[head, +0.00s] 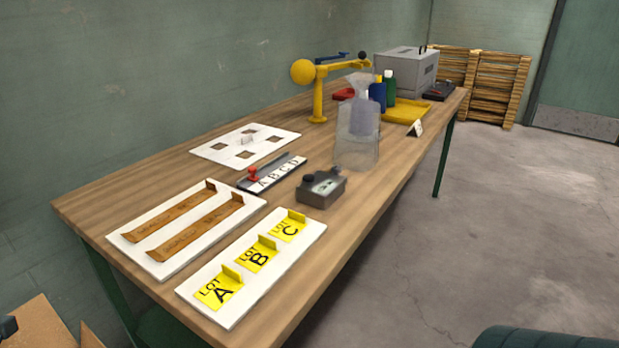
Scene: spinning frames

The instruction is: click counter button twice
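The counter (321,190) is a small dark grey box on the wooden table, right of the middle of its near half. It has a pale display window on its top face, a round black knob or button at its left end and a small upright part at its far right corner. The digits on the display are too small to read. Neither of my grippers can be made out in the head view, and nothing touches the counter.
A translucent container (357,145) stands just behind the counter. A sliding letter strip (272,174) with a red knob lies to its left. A white board with yellow LOT cards (253,266) lies in front. The table's right edge (381,210) is close by.

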